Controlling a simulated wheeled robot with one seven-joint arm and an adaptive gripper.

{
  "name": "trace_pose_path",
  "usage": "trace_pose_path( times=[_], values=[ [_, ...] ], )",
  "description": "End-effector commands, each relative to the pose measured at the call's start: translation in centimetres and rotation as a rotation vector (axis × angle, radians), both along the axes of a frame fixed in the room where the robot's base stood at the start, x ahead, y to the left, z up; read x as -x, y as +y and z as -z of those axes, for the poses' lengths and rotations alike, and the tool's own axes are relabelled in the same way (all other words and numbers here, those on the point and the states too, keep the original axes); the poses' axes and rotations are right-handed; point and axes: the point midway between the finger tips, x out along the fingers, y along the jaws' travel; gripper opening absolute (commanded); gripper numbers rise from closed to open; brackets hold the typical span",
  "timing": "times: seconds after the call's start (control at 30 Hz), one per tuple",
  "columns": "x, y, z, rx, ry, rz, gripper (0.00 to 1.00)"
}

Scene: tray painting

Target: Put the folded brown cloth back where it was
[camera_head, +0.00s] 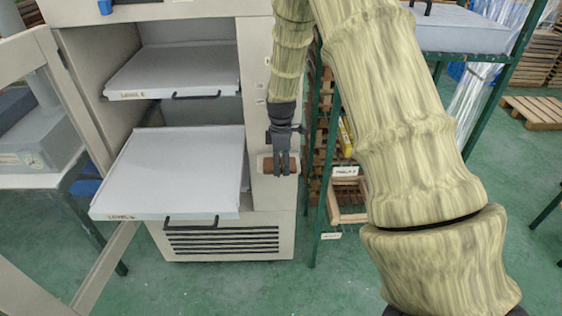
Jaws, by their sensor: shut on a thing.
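The folded brown cloth (269,165) is small in the view, at the front right side of the beige cabinet. My gripper (282,172) points down in front of the cabinet, with its dark fingers over the cloth. It is shut on the cloth, and the fingers hide the cloth's middle. A pale rim or holder (263,172) shows around the cloth. I cannot tell whether the cloth rests in it or is held just in front of it.
The open cabinet has an upper tray (175,72) and a lower tray (180,165) pulled out to the left of my gripper. Its glass door stands open at the far left. A green-framed rack (332,205) stands close on the right. My arm blocks the right middle.

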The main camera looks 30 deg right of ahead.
Motion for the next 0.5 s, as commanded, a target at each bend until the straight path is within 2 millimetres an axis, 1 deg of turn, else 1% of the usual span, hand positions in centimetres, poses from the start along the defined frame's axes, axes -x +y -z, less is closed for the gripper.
trace_pose_path(
  times=[0.13,0.17,0.23,0.27,0.5],
  values=[
    [0.01,-0.01,0.38,0.0,0.0,0.0,0.4],
    [-0.01,-0.01,0.32,0.0,0.0,0.0,0.67],
    [0.0,0.0,0.31,0.0,0.0,0.0,0.8],
    [0.0,0.0,0.3,0.0,0.0,0.0,0.83],
    [-0.01,0.01,0.29,0.0,0.0,-0.001,0.83]
  ],
)
